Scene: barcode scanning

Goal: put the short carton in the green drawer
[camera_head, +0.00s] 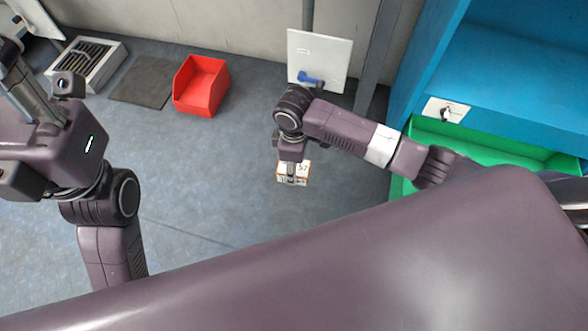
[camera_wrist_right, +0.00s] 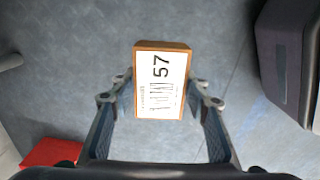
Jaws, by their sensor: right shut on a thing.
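The short carton is a small orange-brown box with a white label reading 57 and a barcode. My right gripper (camera_head: 292,176) is shut on this carton (camera_head: 303,172) and holds it over the grey floor, left of the drawer. In the right wrist view the carton (camera_wrist_right: 160,80) sits between the two fingers of the right gripper (camera_wrist_right: 160,100), its label facing the camera. The green drawer (camera_head: 480,145) stands pulled out below the blue cabinet; my right arm and body hide part of it. My left gripper (camera_head: 18,85) is partly in view at the left edge; its fingers cannot be made out.
The blue cabinet (camera_head: 500,70) stands at the right, with a white labelled plate (camera_head: 446,110) above the drawer. A red bin (camera_head: 201,86), a dark mat (camera_head: 146,80) and a vent box (camera_head: 87,62) lie near the back wall. A white panel (camera_head: 330,55) stands behind. The middle floor is clear.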

